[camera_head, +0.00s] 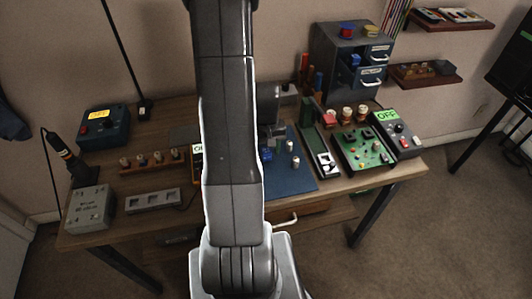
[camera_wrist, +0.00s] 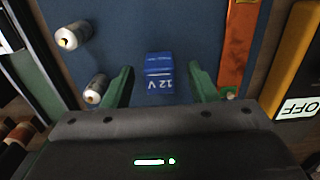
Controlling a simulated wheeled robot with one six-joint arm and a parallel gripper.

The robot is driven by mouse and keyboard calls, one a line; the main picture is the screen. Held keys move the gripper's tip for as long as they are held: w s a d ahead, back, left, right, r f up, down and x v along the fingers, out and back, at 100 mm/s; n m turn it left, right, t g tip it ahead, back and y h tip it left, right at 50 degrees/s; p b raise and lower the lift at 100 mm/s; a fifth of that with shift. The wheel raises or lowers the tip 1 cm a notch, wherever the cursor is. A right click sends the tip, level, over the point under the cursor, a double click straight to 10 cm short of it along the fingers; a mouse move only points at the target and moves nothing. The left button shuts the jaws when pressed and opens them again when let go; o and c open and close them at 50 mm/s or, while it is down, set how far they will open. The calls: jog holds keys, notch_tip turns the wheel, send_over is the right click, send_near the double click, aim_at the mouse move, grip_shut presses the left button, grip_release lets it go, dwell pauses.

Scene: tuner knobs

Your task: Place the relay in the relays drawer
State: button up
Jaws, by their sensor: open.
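The relay (camera_wrist: 160,73) is a small blue block marked "12 V" on the dark blue mat (camera_wrist: 195,22). It also shows in the head view (camera_head: 266,154), just right of my arm. My gripper (camera_wrist: 162,80) is open, its green fingers either side of the relay with visible gaps. The relay is not held. In the head view, the grey-blue drawer cabinet (camera_head: 330,62) stands at the back right of the table. Its upper part has drawers pulled out, with a blue item (camera_head: 354,59) in one. The drawer labels (camera_head: 371,71) are too small to read.
Two metal cylinders (camera_wrist: 73,36) (camera_wrist: 96,88) stand on the mat beside the relay. An orange strip (camera_wrist: 238,45) lies on the other side. A green circuit board (camera_head: 362,147) and an "OFF" box (camera_head: 396,130) occupy the table's right. My arm hides the table's middle.

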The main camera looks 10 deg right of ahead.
jog(key=shift+f, duration=0.4)
jog(key=c, duration=1.1)
jog(key=shift+c, duration=0.2)
jog(key=shift+r, duration=0.15)
